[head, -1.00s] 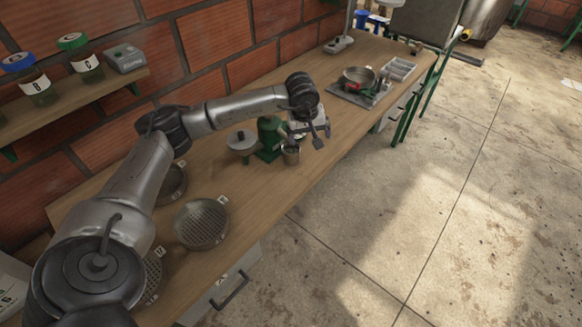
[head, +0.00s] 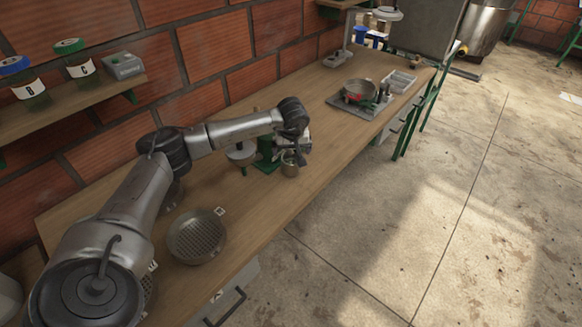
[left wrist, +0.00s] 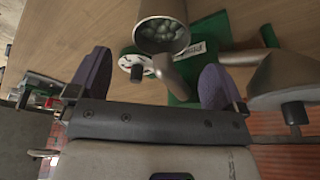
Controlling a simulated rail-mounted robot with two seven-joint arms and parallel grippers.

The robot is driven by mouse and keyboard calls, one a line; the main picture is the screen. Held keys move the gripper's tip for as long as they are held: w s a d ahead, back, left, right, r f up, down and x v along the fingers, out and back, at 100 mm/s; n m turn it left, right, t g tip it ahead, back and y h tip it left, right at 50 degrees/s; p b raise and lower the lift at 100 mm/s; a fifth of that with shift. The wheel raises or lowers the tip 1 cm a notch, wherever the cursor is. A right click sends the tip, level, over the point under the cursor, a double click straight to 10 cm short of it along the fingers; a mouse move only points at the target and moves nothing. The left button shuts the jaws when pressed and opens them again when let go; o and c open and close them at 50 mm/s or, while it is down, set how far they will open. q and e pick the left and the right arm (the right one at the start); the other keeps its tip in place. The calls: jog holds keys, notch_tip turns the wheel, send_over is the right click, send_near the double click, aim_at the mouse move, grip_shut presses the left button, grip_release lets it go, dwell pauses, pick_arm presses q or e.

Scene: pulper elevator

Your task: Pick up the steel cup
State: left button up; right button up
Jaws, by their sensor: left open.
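The steel cup (head: 290,169) stands on the wooden bench, close in front of a green hand-cranked machine (head: 266,150). In the left wrist view the steel cup (left wrist: 163,12) is at the top centre, its round mouth toward the camera, with pale greenish round pieces inside. My left gripper (head: 299,153) is just above and beside the cup in the head view. In the left wrist view its two purple-grey fingers (left wrist: 156,76) are spread apart with nothing gripped between them. The cup lies beyond the fingertips. My right gripper is out of view.
The green machine's metal parts (left wrist: 285,82) are close to the right finger in the left wrist view. A scale with a pan (head: 359,90) and a metal tray (head: 399,82) stand farther along. A brick wall is behind.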

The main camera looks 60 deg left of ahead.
aim_at(291, 154)
pick_arm(q)
jog(key=b+x, duration=0.1)
jog(key=x, duration=0.3)
jog(key=shift+s+d, duration=0.1)
jog(key=shift+d, duration=0.05)
jog(key=shift+f+b, duration=0.3)
jog(key=shift+f, duration=0.3)
jog(key=shift+r, duration=0.1)
jog(key=c, duration=1)
